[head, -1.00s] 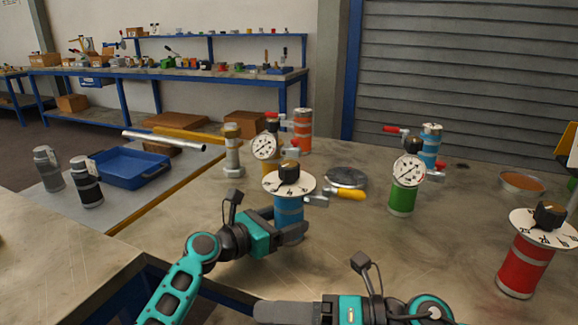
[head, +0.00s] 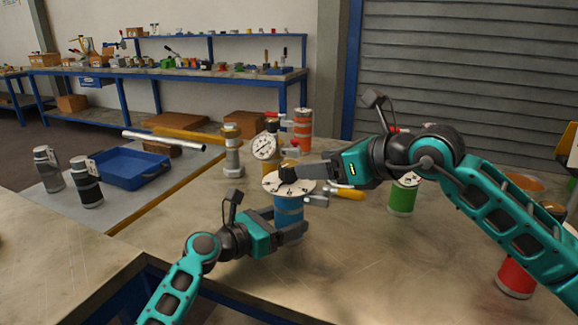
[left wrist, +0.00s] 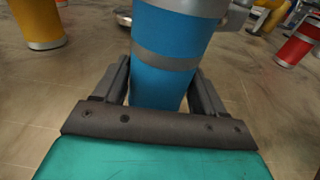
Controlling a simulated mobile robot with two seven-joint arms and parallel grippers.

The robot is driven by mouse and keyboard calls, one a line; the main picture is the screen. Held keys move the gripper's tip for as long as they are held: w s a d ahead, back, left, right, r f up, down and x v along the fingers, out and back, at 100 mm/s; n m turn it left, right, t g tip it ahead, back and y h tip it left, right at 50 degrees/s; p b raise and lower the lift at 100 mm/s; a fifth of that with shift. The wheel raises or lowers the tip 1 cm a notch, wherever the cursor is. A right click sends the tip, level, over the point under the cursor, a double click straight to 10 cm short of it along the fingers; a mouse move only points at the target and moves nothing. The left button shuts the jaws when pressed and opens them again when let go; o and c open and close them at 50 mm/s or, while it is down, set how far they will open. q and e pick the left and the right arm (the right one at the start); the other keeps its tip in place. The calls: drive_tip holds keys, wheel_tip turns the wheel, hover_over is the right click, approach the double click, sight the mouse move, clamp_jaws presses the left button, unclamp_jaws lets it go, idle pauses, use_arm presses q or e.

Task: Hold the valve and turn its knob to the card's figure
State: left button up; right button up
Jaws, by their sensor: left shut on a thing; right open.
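My left gripper (head: 290,232) is shut around the blue body, which stands upright; the left wrist view shows the body (left wrist: 160,75) between both fingers. The black knob (head: 287,173) sits on the dial. My right gripper (head: 292,172) is open at the knob, its fingers reaching in from the right. The far finger and the knob's pointer are partly hidden. I cannot make out a card with a figure.
A yellow vessel with a gauge (head: 264,146) stands close behind the valve, near a red-orange one (head: 303,130). My right arm partly covers a green vessel (head: 402,200) and a red one (head: 514,277). A blue tray (head: 130,170) lies at left.

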sight(289, 164)
drive_tip(key=x, duration=0.8)
drive_tip(key=shift+w+a+f, duration=0.1)
drive_tip(key=shift+w+a, duration=0.1)
drive_tip(key=shift+a, duration=0.05)
drive_tip(key=shift+c, duration=0.2)
drive_tip(key=c, duration=0.9)
